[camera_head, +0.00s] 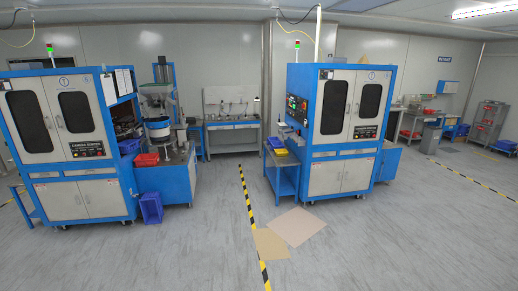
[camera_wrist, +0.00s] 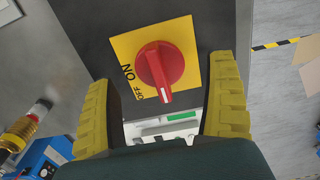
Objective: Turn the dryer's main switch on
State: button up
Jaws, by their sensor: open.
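The dryer's main switch, a red rotary knob (camera_wrist: 160,68) on a square yellow plate (camera_wrist: 184,31), shows in the wrist view on a dark grey panel. Black ON and OFF lettering runs along the plate's left side. The knob's white mark points toward the bottom of the picture, nearer OFF than ON. My gripper (camera_wrist: 163,70) is open and empty, with one yellow ribbed finger to each side of the knob. I see no clear contact, and the depth gap cannot be told. In the head view I cannot make out the switch or my gripper.
Below the knob in the wrist view is a pale panel with a green strip (camera_wrist: 180,115). A brass fitting (camera_wrist: 18,135) is at lower left. The head view shows blue-framed cabinets left (camera_head: 78,175) and right (camera_head: 340,165), with open grey floor (camera_head: 200,250) between.

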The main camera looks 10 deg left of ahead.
jog(key=shift+r, duration=3.3)
